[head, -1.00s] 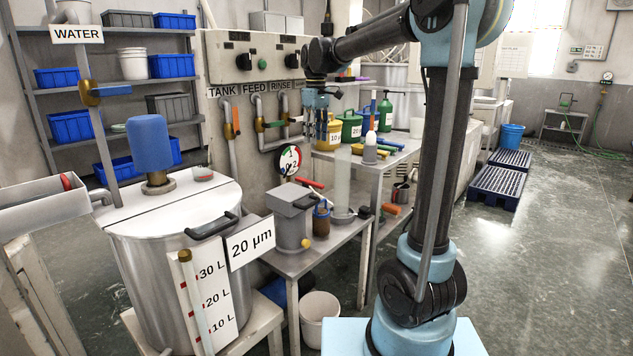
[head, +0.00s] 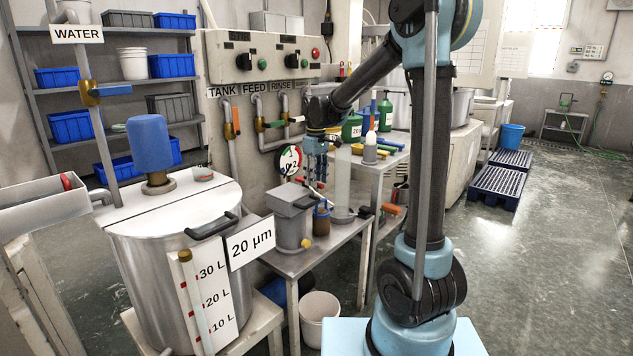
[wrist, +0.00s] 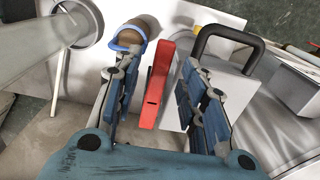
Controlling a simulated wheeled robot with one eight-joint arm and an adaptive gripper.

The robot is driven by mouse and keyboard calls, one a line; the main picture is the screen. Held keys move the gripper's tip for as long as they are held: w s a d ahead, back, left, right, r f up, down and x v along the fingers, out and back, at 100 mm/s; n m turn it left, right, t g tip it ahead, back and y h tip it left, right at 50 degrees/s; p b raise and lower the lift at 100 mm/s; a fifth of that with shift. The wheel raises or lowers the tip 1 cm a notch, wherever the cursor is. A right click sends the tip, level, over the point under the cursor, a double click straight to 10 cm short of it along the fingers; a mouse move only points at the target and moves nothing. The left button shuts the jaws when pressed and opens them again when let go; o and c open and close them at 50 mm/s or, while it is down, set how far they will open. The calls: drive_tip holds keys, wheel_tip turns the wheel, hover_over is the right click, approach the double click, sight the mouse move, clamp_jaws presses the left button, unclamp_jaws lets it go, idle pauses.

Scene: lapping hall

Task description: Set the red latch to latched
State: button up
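The red latch (wrist: 157,88) shows in the wrist view as a flat upright-looking red piece between my gripper's two fingers, with gaps on both sides. It sits beside a pale grey box (wrist: 205,77) with a black handle. My gripper (wrist: 158,68) is open around the latch; no finger visibly touches it. In the head view my gripper (head: 316,168) hangs over the small side table, just behind the grey box (head: 291,215). There the red latch (head: 304,181) is only a small red bit, partly covered by my fingers.
A round gauge (head: 290,160) and pipes are on the panel behind. The steel tank (head: 170,270) stands to the left.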

drive_tip(key=shift+f, duration=0.5)
clamp_jaws()
